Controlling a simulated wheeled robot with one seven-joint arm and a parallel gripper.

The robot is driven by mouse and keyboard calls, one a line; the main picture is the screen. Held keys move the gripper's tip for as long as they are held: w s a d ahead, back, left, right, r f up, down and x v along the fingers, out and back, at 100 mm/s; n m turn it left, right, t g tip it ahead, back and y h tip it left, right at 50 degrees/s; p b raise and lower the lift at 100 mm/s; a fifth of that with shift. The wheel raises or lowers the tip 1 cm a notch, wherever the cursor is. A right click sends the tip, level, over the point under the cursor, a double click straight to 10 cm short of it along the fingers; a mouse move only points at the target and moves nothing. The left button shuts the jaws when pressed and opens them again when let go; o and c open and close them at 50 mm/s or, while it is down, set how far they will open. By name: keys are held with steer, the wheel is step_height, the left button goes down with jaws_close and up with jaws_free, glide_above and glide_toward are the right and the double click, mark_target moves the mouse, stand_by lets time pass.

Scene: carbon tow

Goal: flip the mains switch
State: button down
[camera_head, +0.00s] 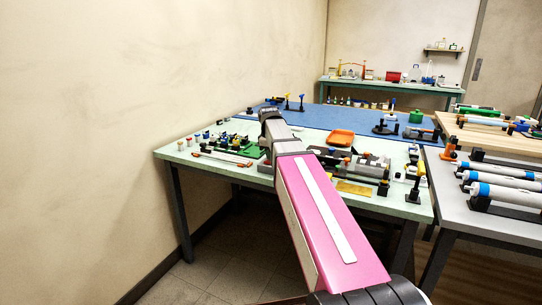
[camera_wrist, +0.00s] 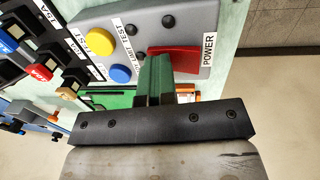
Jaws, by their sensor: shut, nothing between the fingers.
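In the wrist view, a red switch (camera_wrist: 178,60) sits on a grey panel (camera_wrist: 190,28) beside a white label (camera_wrist: 209,51) reading POWER. My gripper (camera_wrist: 155,62) is shut and empty. Its green-grey fingertips overlap the left part of the red switch in the picture. I cannot tell whether they touch it. Part of the switch is hidden behind the fingers. In the head view my arm reaches over the pale green bench (camera_head: 215,135), and the fingertips and the switch cannot be made out there.
Black breaker-like blocks stand further left. In the head view, an orange tray (camera_head: 341,137) and several fixtures crowd the bench. A wall runs along the left.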

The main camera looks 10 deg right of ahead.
steer(key=shift+s, duration=0.15)
steer(key=shift+s+a+r, duration=0.15)
steer(key=shift+s+a, duration=0.3)
steer(key=shift+s, duration=0.05)
steer(key=shift+w+r, duration=0.2)
steer(key=shift+r, duration=0.4)
step_height(320, 180, up, 13)
steer(key=w+d, duration=0.1)
steer(key=shift+f, duration=0.15)
